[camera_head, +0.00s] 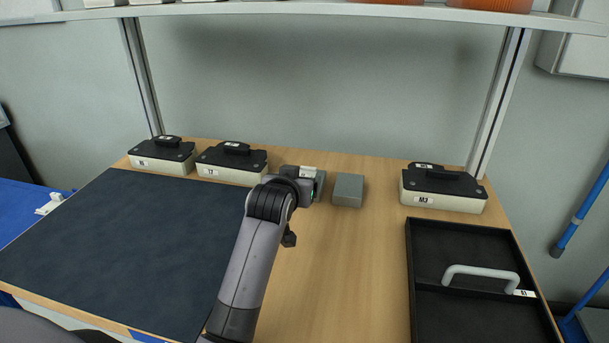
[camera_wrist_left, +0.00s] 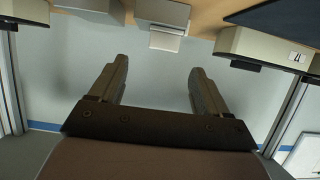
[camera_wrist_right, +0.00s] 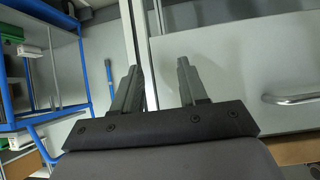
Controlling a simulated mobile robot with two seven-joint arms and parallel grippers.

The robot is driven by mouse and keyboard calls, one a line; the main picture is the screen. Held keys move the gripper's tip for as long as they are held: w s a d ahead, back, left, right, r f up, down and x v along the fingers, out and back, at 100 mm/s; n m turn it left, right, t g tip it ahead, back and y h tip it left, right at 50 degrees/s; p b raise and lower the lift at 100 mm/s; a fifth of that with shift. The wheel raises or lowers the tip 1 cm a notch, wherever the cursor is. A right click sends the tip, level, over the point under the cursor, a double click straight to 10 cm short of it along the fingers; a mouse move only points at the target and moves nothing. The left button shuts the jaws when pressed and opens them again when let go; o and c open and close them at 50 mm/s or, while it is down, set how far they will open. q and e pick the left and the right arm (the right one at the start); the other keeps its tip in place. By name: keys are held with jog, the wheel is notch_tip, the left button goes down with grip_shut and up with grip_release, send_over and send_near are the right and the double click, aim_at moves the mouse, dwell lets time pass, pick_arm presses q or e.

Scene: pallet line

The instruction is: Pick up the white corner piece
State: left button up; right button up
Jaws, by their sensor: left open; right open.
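A small white angular piece (camera_head: 50,203) lies on the blue surface left of the bench; it may be the corner piece. A pale piece (camera_head: 308,172) also shows just behind my left wrist, partly hidden. In the left wrist view, a block with a light plate (camera_wrist_left: 165,42) stands ahead of the fingers; I cannot tell if this is a white part. My left gripper (camera_wrist_left: 158,72) is open and empty, over the back of the bench, pointing toward the wall. My right gripper (camera_wrist_right: 158,75) is open and empty, facing a pale cabinet, away from the bench items.
A grey block (camera_head: 348,190) stands right of my left wrist. Dark-topped boxes (camera_head: 162,155) (camera_head: 231,162) stand at back left, another (camera_head: 442,188) at right. A dark mat (camera_head: 120,240) covers the left bench; a black tray with handle (camera_head: 425,290) lies right. Bare wood lies between.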

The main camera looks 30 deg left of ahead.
pick_arm(q)
jog(key=x, duration=0.4)
jog(key=shift+w+a+f, duration=0.1)
jog(key=shift+a+f, duration=0.2)
jog(key=shift+f, duration=0.25)
jog(key=shift+w+a+f, duration=0.1)
jog(key=shift+w+f, duration=0.15)
jog(key=shift+w, duration=0.25)
jog(key=c, duration=1.1)
